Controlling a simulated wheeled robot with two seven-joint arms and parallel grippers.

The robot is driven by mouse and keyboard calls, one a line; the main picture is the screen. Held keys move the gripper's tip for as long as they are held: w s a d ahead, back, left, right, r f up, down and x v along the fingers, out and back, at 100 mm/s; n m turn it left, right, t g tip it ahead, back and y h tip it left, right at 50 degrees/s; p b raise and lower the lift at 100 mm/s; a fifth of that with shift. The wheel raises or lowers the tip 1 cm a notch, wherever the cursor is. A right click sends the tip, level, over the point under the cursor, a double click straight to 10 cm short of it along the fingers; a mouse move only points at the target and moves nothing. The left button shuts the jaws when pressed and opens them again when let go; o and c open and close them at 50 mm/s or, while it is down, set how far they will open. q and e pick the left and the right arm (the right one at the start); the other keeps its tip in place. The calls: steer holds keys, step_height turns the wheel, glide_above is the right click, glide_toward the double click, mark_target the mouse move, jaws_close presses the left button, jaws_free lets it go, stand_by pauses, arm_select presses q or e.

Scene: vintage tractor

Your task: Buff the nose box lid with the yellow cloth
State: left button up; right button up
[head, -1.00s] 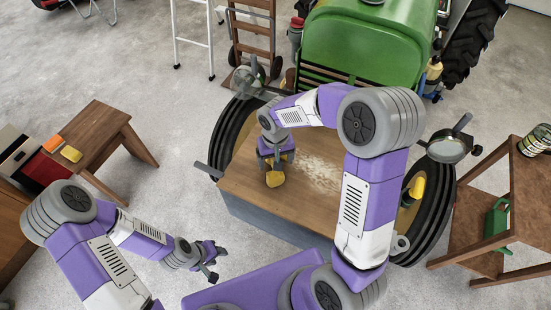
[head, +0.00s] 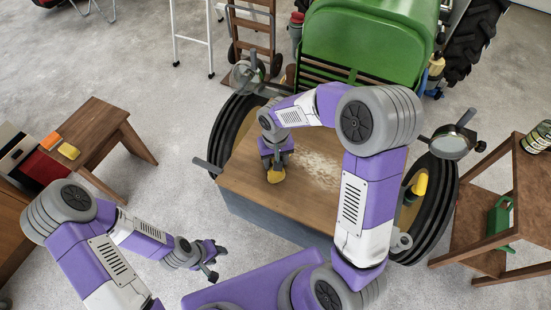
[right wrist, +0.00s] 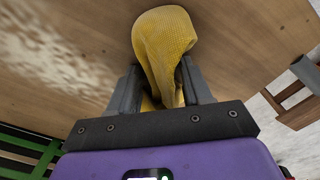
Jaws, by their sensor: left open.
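The nose box lid (head: 255,195) is a flat brown wooden top in front of the green tractor. A pale, dusty patch (head: 317,170) marks its middle and right; this patch also shows in the right wrist view (right wrist: 45,70). My right gripper (head: 275,160) is over the lid's left part, shut on the yellow cloth (head: 276,175). In the right wrist view the bunched cloth (right wrist: 165,45) sticks out beyond the fingers against the lid; I cannot tell how firmly it touches. My left gripper (head: 210,260) is open and empty, left of the box above the floor.
The green tractor (head: 365,45) stands behind the box, with dark tires at both sides and lamps (head: 449,145) near the lid. A wooden bench (head: 95,130) holds a yellow and an orange block at left. A wooden shelf stand (head: 480,225) is at right.

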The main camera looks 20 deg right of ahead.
jaws_close()
stand_by(0.4)
